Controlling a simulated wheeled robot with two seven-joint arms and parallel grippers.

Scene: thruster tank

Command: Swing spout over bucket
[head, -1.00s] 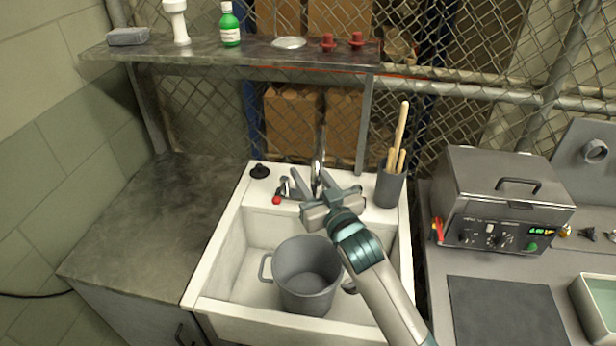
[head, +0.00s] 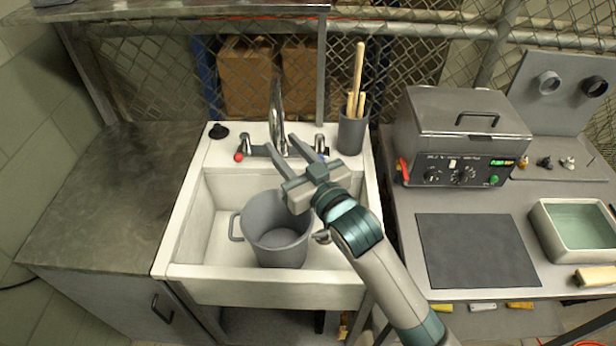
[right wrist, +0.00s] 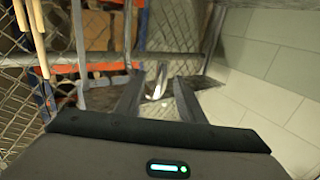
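The chrome spout (head: 277,115) rises in a tall curve from the tap base at the back of the white sink (head: 205,225). A red-marked tap handle (head: 243,150) is left of it and a blue-marked one (head: 320,146) right of it. The grey bucket (head: 277,232) stands upright in the sink, partly hidden by my right arm. My right gripper (head: 281,143) is open above the bucket, its fingers pointing toward the spout. In the right wrist view the spout (right wrist: 158,82) appears between the two fingers; I cannot tell whether they touch it. My left gripper is not in view.
A dark holder (head: 353,133) with wooden handles stands at the sink's back right corner. A black stopper (head: 218,131) sits at the back left corner. A grey box machine (head: 455,140) is on the right bench. The left counter (head: 100,190) is clear.

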